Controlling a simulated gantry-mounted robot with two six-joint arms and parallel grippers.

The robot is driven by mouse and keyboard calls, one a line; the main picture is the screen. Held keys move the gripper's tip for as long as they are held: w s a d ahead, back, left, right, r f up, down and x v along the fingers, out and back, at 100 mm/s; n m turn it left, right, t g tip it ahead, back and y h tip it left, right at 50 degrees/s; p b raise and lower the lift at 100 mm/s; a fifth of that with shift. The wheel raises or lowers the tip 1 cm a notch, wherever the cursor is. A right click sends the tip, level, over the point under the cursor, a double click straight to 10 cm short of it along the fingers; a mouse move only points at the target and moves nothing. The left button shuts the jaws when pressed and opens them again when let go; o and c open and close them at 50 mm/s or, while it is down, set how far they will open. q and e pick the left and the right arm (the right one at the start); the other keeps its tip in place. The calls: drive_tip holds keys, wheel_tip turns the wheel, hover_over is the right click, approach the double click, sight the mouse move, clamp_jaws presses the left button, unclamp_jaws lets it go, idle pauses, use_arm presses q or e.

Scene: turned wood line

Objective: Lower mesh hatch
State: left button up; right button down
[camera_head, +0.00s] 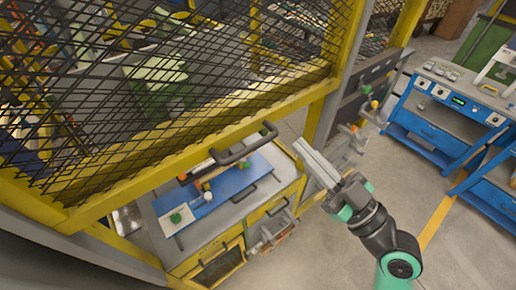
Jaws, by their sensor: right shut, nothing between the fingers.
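The mesh hatch (160,85) is a black wire grid in a yellow frame, filling the upper left of the head view. It is raised, with an open gap under its lower edge. A dark bar handle (245,147) sits on that lower edge. My right gripper (318,160) is shut and empty, to the right of the handle and apart from it in the picture. Its pale fingers point up and left, near the yellow post. My left gripper is not in view.
Below the hatch is a bench with a blue mat (228,187) and small turned parts. A yellow post (318,118) and a grey panel with coloured knobs (366,92) stand right of the hatch. Blue workbenches (430,132) stand farther right. Grey floor between is clear.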

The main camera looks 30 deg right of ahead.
drive_tip(key=w+r+m+h+p, duration=0.1)
drive_tip(key=w+p, duration=0.3)
drive_tip(key=w, duration=0.5)
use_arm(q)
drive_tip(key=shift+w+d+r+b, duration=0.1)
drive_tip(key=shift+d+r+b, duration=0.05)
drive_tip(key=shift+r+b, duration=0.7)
use_arm(e)
drive_tip(key=f, duration=0.4)
drive_tip(key=shift+d, duration=0.25)
